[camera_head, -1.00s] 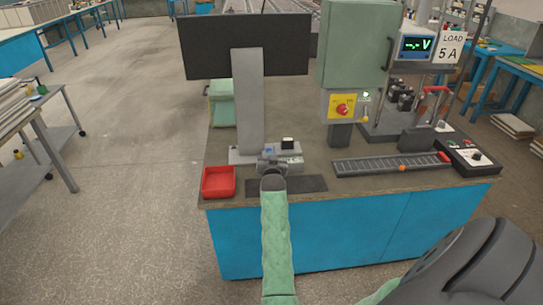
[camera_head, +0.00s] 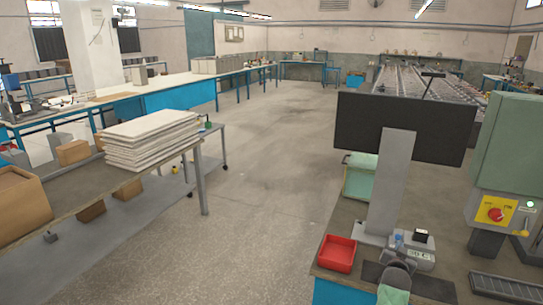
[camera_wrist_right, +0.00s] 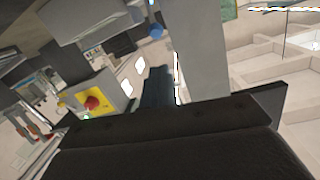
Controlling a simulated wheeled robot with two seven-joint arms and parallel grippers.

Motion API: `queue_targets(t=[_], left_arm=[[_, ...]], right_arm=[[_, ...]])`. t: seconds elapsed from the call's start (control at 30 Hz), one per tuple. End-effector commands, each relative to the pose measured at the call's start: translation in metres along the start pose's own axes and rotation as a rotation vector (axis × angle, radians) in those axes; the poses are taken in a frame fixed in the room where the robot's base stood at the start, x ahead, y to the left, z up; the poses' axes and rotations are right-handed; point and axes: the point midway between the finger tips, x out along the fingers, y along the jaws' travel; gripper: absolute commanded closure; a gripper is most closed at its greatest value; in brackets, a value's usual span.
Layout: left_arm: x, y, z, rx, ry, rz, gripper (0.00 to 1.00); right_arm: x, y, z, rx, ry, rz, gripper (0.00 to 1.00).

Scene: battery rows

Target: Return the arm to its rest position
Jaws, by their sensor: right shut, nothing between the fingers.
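My right gripper (camera_head: 400,262) is low in the head view at the right, over the front of the workbench (camera_head: 338,277). It is seen end-on past my grey wrist, just in front of a small grey device (camera_head: 420,256) with a temperature label. I cannot tell whether it touches the device. Its fingers are shut and empty. In the right wrist view its dark body fills the bottom and a dark finger (camera_wrist_right: 158,88) points away. My left gripper is not in view.
A red tray (camera_head: 337,253) lies left of my gripper. A black monitor (camera_head: 398,128) on a grey post stands behind. A green cabinet with a yellow switch panel (camera_head: 494,212) is at the right. A table with stacked boards (camera_head: 152,138) stands left; the aisle floor between is clear.

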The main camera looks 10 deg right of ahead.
Motion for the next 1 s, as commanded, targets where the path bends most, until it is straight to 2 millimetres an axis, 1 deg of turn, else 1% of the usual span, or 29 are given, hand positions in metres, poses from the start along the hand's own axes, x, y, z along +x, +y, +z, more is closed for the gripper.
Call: queue_targets(t=[0.17,0.23,0.27,0.37,0.47,0.5,0.57,0.6,0.67,0.7,0.77,0.87,0.9,0.97,1.0], left_arm=[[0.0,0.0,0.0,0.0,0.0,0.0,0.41],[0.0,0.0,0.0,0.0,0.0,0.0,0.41],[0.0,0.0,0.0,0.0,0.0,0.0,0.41],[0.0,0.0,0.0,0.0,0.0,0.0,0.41],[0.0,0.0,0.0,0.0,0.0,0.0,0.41],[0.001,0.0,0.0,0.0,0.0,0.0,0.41],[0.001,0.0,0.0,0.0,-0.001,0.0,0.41],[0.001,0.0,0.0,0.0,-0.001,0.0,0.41],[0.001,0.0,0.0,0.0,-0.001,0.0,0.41],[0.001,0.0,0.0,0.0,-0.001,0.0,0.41],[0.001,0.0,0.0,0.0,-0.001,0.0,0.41],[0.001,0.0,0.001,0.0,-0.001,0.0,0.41],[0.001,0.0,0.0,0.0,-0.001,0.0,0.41],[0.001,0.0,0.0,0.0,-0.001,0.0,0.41],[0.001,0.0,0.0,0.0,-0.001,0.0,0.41]], right_arm=[[-0.003,0.003,0.025,-0.016,-0.144,0.011,1.0],[-0.006,0.0,0.034,-0.016,-0.213,0.007,1.0],[-0.009,-0.005,0.036,-0.017,-0.24,-0.001,1.0],[-0.018,-0.029,0.043,-0.027,-0.327,-0.042,1.0],[-0.031,-0.061,0.045,-0.051,-0.408,-0.1,1.0],[-0.04,-0.074,0.05,-0.068,-0.443,-0.126,1.0],[-0.055,-0.09,0.061,-0.1,-0.499,-0.165,1.0],[-0.066,-0.099,0.069,-0.121,-0.533,-0.19,1.0],[-0.085,-0.111,0.085,-0.157,-0.586,-0.224,1.0],[-0.098,-0.117,0.096,-0.181,-0.62,-0.246,1.0],[-0.119,-0.126,0.115,-0.22,-0.67,-0.28,1.0],[-0.162,-0.136,0.152,-0.289,-0.76,-0.335,1.0],[-0.18,-0.137,0.168,-0.317,-0.795,-0.355,1.0],[-0.208,-0.138,0.191,-0.357,-0.846,-0.385,1.0],[-0.228,-0.138,0.207,-0.382,-0.878,-0.405,1.0]])
